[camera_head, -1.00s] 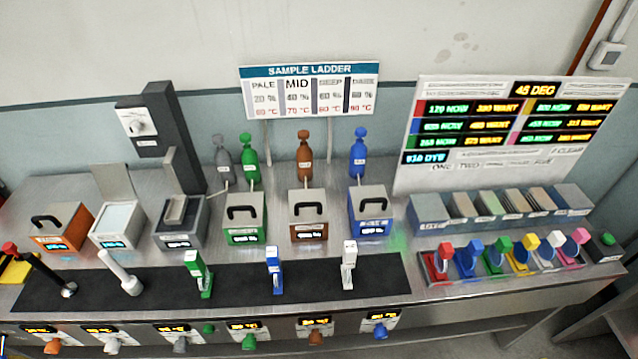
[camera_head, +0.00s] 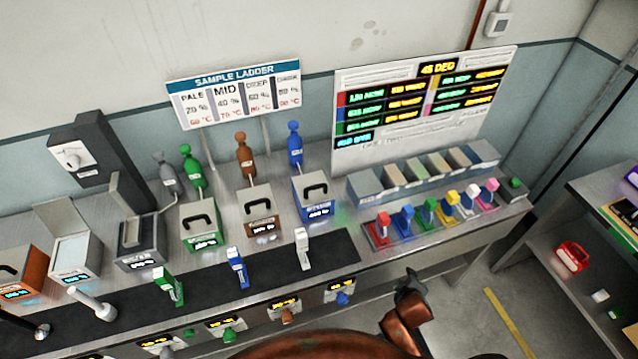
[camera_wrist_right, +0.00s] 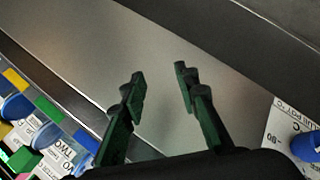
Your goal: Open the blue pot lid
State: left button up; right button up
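The blue pot (camera_head: 313,207) stands in the row of pots on the bench, right of the brown-fronted pot. Its grey lid (camera_head: 303,183) with a dark arched handle sits closed on top. My copper-coloured right arm comes in from the bottom edge, and its dark right gripper (camera_head: 411,284) hangs in front of the bench, below and right of the blue pot, apart from it. In the right wrist view the two dark fingers (camera_wrist_right: 158,98) are spread with nothing between them, over bare grey metal. The blue pot cannot be made out there. My left gripper is out of view.
Coloured levers (camera_head: 429,211) stand at the bench's right end, before a row of grey bins (camera_head: 420,172). A blue bottle (camera_head: 295,146) stands behind the blue pot. A white upright tap (camera_head: 303,249) stands in front of it. A shelf unit (camera_head: 590,220) is at far right.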

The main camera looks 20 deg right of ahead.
aim_at(315, 187)
jog(key=w+d+r+n+t+h+p, duration=0.1)
jog(key=w+r+n+t, duration=0.1)
jog(key=r, duration=0.7)
jog(key=w+d+r+n+t+h+p, duration=0.1)
jog(key=w+r, duration=0.1)
jog(key=r, duration=0.7)
jog(key=w+a+r+n+t+y, duration=0.2)
jog(key=w+a+r+n+t, duration=0.3)
jog(key=w+r+n, duration=0.4)
jog(key=w+a+r+n+t+y, duration=0.2)
jog(key=w+a+r+n+t, duration=0.4)
jog(key=n, duration=0.5)
jog(key=w+a+n+g+y, duration=0.2)
jog(key=a+n+y, duration=0.6)
jog(key=n, duration=0.8)
jog(key=w+a+f+n+g, duration=0.1)
jog(key=w+a+f+n, duration=0.1)
jog(key=w+f+n, duration=0.1)
jog(key=w+a+f+n+g+y, duration=0.1)
jog(key=w+a+f+n+g, duration=0.1)
jog(key=w+f+n, duration=0.1)
jog(key=w+a+f+n+g, duration=0.1)
jog(key=w+a+f+n, duration=0.1)
jog(key=f+n, duration=0.3)
jog(key=shift+w+n+g+b, duration=0.35)
jog(key=shift+w+n, duration=0.15)
jog(key=shift+w, duration=0.1)
jog(key=shift+w+a, duration=0.2)
jog(key=shift+w, duration=0.25)
